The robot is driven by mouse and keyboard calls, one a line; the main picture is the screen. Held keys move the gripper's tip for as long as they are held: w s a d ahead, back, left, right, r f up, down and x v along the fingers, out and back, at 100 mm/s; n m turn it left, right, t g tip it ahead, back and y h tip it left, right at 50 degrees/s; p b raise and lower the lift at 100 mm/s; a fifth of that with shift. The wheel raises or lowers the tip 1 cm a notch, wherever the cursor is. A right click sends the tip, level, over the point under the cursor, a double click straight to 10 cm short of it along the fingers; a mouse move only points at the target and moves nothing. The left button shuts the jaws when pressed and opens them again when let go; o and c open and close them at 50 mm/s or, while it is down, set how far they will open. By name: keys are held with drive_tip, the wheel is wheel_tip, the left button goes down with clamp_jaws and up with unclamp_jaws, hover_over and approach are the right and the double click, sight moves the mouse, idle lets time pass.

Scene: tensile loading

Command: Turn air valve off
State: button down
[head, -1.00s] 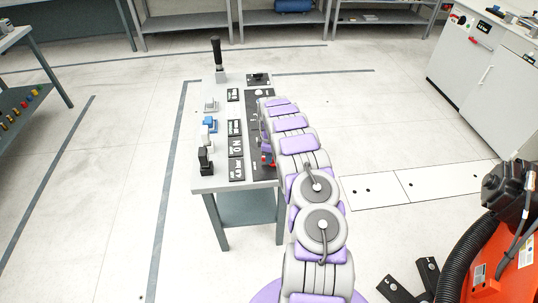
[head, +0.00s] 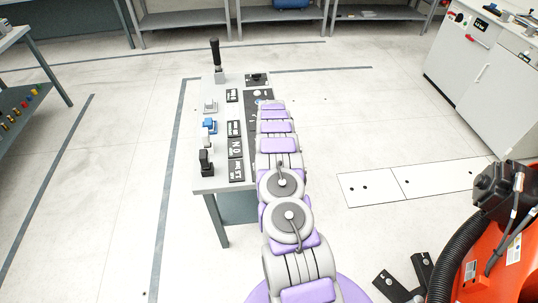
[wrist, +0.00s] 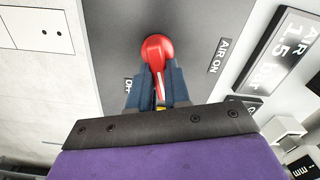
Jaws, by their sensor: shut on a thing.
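The air valve has a red handle (wrist: 157,50) on a dark grey panel, near the top middle of the wrist view. An "AIR ON" label (wrist: 219,55) is to its right and a partly hidden "OFF" label (wrist: 128,86) is to its left. My gripper (wrist: 157,84) has its blue-grey fingers on both sides of the red handle and is shut on it. In the head view my arm covers the valve and gripper. The control table (head: 199,150) stands in the middle, with part of its right side hidden behind my arm.
The table carries a black lever (head: 216,55), a blue switch (head: 209,125), a black knob (head: 205,160) and several black label plates. A white cabinet (head: 470,65) stands at right. An orange machine (head: 480,265) is at front right. Floor left of the table is clear.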

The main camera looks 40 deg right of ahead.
drive_tip(key=shift+s+d+m+p, duration=0.1)
drive_tip(key=shift+d+m+p, duration=0.1)
drive_tip(key=shift+m, duration=0.65)
drive_tip(key=shift+s+d+m+p, duration=0.1)
drive_tip(key=shift+m+p, duration=0.05)
drive_tip(key=shift+m, duration=0.7)
drive_tip(key=shift+f+m, duration=0.1)
drive_tip(key=shift+m, duration=0.2)
drive_tip(key=c, duration=1.1)
unclamp_jaws()
drive_tip(key=shift+w+r, duration=0.1)
drive_tip(key=shift+r, duration=0.45)
wheel_tip(320, 180, up, 16)
drive_tip(key=shift+d+r+p, duration=0.1)
drive_tip(key=shift+r+p, duration=0.05)
drive_tip(key=shift+p, duration=0.85)
